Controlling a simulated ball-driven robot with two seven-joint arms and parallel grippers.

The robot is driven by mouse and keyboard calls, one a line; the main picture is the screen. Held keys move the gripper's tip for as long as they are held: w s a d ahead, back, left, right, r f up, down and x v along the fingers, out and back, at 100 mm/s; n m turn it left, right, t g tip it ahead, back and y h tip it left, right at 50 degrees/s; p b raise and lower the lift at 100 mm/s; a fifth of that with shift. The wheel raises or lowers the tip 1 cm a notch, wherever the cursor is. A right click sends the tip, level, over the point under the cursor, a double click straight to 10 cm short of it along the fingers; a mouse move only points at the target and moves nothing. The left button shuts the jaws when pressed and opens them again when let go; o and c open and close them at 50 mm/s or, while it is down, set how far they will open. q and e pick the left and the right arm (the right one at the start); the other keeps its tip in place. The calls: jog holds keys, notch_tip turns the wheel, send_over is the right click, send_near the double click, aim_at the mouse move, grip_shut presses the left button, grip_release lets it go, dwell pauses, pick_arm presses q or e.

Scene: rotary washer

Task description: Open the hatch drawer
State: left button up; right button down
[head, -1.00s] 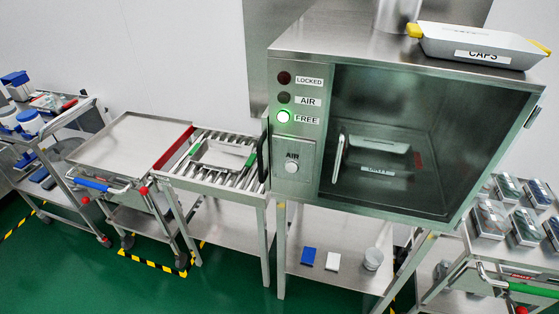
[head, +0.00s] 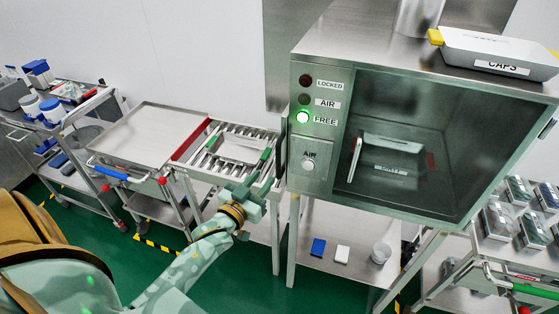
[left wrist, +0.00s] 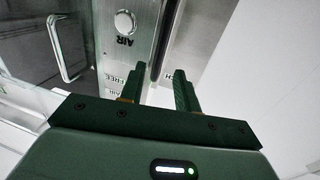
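The steel washer cabinet (head: 318,160) has a hatch on its left side, with a dark upright handle (head: 282,155) at the edge facing the rollers. My left gripper (head: 262,182) is in front of the roller stand, just left of and below that handle. In the left wrist view my left gripper (left wrist: 158,88) is open, its two green fingers apart with nothing between their tips. A dark strip (left wrist: 163,40), probably the hatch handle, runs beyond the fingers, beside a partly hidden label (left wrist: 168,77). The hatch looks shut. My right gripper is not in view.
A trolley with an empty top (head: 150,135) stands left. Another trolley with several boxes (head: 500,220) stands right.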

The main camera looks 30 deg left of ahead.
aim_at(277, 162)
pick_arm(q)
jog(key=w, duration=0.9)
jog(key=shift+w+a+b, duration=0.2)
jog(key=shift+w+b, duration=0.05)
jog(key=shift+b, duration=0.1)
grip_shut()
